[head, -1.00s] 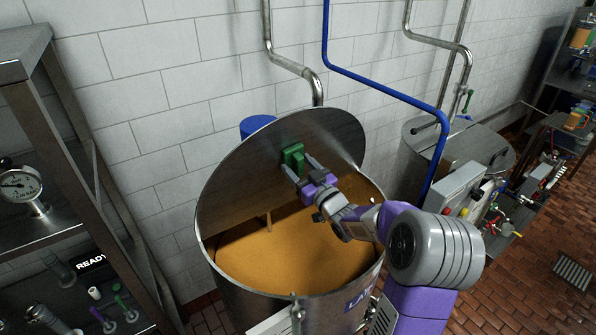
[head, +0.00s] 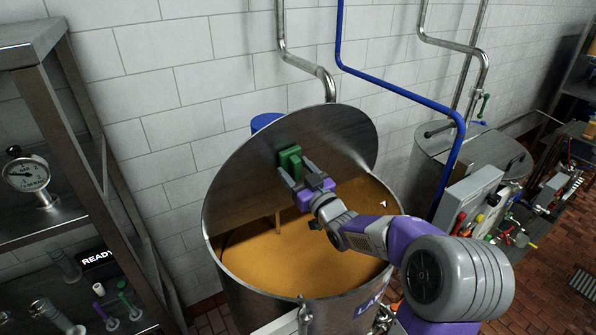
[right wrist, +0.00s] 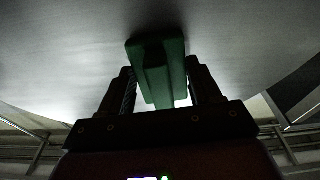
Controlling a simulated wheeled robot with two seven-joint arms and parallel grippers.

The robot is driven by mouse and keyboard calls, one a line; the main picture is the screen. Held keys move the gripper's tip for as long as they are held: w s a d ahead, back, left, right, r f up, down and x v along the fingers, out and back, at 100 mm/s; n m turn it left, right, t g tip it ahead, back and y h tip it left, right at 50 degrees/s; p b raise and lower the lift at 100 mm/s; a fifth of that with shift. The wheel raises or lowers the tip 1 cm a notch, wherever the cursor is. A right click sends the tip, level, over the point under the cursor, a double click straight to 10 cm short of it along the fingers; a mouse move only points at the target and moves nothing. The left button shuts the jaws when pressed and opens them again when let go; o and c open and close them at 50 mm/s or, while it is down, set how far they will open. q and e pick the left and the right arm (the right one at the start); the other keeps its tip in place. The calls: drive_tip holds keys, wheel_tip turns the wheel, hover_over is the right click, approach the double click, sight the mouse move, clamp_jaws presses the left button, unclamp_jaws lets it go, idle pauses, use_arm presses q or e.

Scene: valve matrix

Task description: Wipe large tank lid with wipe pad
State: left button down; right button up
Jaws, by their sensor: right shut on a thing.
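The large tank (head: 250,287) is a round steel vessel holding an orange-brown mass (head: 270,254). Its steel lid (head: 247,184) is tilted up at the back, with the inner face toward me. My right gripper (head: 292,178) is shut on the green wipe pad (head: 289,159) and holds it at the middle of the lid's inner face. In the right wrist view the green pad (right wrist: 157,72) sits between the two fingers, its broad base at the lid surface (right wrist: 80,45). Whether it presses firmly I cannot tell. My left gripper is not in view.
A steel shelf (head: 100,175) with a gauge (head: 28,175) and small tools stands at the left. A blue pipe (head: 400,96) runs down the tiled wall behind. A smaller tank (head: 462,150) and a control box (head: 468,195) stand at the right.

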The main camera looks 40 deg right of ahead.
drive_tip(key=shift+s+f, duration=0.15)
drive_tip(key=shift+s, duration=0.35)
drive_tip(key=s, duration=0.1)
drive_tip(key=s+b, duration=0.1)
drive_tip(key=s, duration=0.1)
drive_tip(key=shift+s+a+f+b, duration=0.1)
drive_tip(key=shift+s+f+b, duration=0.15)
drive_tip(key=shift+b, duration=0.05)
drive_tip(key=shift+s, duration=0.5)
drive_tip(key=shift+s+a+f+b, duration=0.15)
drive_tip(key=shift+s+b, duration=0.1)
drive_tip(key=shift+s, duration=0.5)
drive_tip(key=shift+s+a+f+b, duration=0.1)
drive_tip(key=shift+s+b, duration=0.15)
drive_tip(key=shift+s, duration=0.5)
